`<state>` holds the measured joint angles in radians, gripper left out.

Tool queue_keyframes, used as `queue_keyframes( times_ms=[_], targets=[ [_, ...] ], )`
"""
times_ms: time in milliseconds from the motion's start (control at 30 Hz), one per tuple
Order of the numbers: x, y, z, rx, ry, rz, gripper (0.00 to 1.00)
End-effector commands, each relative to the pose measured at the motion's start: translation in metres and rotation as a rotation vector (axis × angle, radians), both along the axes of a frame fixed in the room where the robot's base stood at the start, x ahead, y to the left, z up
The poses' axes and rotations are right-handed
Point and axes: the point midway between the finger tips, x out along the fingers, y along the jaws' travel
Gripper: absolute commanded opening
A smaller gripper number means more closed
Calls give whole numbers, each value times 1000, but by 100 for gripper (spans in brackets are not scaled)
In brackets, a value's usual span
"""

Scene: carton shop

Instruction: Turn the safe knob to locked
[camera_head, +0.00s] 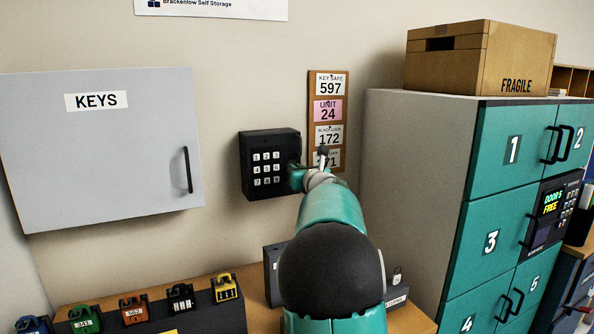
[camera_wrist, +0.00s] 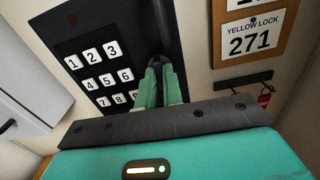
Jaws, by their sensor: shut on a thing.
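The key safe (camera_head: 262,191) is a small black box on the wall with a white-buttoned keypad on its front. It also shows in the wrist view (camera_wrist: 60,55). My gripper (camera_head: 297,172) is at the right part of the safe's front. In the wrist view its green fingers (camera_wrist: 160,75) are closed together on the dark knob (camera_wrist: 161,38), right of the keypad. The fingers and arm hide much of the knob in the head view. I cannot read any locked mark or the knob's exact angle.
A board of code cards (camera_head: 328,85) hangs just right of the safe. A grey KEYS cabinet (camera_head: 100,150) is on the left wall. Teal lockers (camera_head: 500,215) stand at right with a FRAGILE carton (camera_head: 480,60) on top. Several coloured padlocks (camera_head: 134,310) stand below.

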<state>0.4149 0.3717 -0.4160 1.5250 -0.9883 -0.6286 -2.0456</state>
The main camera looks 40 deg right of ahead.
Motion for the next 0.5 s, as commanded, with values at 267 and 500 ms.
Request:
queue_keyframes(
  times_ms=[267, 500],
  targets=[
    [0, 0, 0, -51, 15, -1, 0],
    [0, 0, 0, -54, 16, -1, 0]
  ],
)
